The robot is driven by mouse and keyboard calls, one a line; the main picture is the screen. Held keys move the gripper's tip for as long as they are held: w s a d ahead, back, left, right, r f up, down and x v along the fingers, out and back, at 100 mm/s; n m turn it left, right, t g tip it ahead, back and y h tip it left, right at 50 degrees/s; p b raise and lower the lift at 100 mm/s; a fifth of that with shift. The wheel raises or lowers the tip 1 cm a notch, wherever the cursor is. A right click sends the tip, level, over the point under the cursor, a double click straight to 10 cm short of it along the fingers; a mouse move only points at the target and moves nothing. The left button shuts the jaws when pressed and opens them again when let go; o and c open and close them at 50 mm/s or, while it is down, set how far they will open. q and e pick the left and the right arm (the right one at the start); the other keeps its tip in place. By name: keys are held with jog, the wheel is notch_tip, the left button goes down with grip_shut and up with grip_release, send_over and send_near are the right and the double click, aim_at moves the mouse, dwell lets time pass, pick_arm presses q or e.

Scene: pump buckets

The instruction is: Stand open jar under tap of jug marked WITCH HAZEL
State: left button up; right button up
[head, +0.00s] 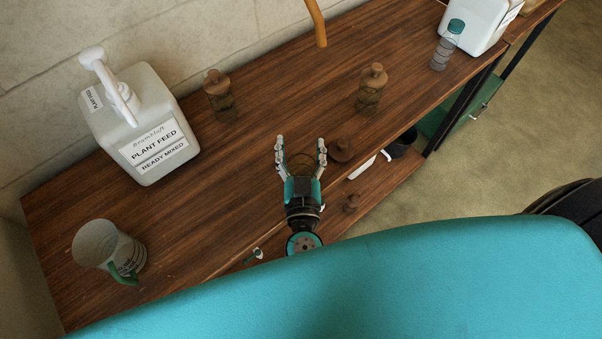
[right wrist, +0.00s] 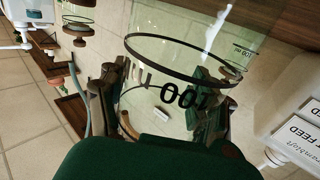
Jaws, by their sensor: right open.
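A clear open jar (head: 299,163) stands on the wooden bench near its front edge, partly hidden by my right gripper (head: 301,150). Its fingers are spread on either side of the jar. In the right wrist view the jar (right wrist: 165,75) shows dark rim lines and an upside-down "100 ml" mark between the open fingers (right wrist: 155,115). I cannot tell whether they touch it. No WITCH HAZEL label is readable. A white jug (head: 474,22) at the upper right has an unreadable label. My left gripper is not in view.
A white PLANT FEED pump jug (head: 150,120) stands at the left. A green-handled measuring jug (head: 110,250) is at the lower left. Stoppered jars (head: 219,97) (head: 371,90) and a teal-capped bottle (head: 447,45) stand behind. Bare bench (head: 290,85) lies between them.

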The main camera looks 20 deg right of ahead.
grip_shut()
dwell(0.7)
